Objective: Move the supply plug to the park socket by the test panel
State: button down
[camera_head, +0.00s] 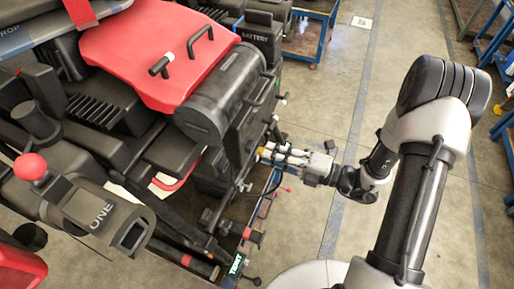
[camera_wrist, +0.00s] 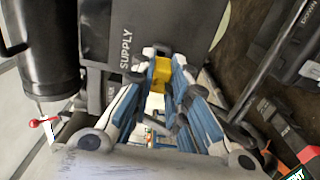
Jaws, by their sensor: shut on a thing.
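My gripper (camera_head: 268,153) reaches in from the right against the side of the dark drone body. Its fingers are closed on a yellow part, which I take to be the supply plug (camera_wrist: 162,73). In the wrist view the plug sits between the fingertips, beside a dark housing marked SUPPLY (camera_wrist: 108,32). Whether the plug is seated in a socket there is hidden. A small sign reading TEST (camera_head: 236,265) marks the test panel at the bottom, below and left of my gripper. I cannot make out the park socket.
The drone, with a red cover (camera_head: 150,50) and a black cylinder (camera_head: 215,100), fills the left side. A red-tipped lever (camera_wrist: 35,123) stands left in the wrist view. Blue rails and rods lie below my gripper. Open floor (camera_head: 325,95) lies to the right.

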jog(key=shift+v, duration=1.55)
jog(key=shift+p, duration=0.3)
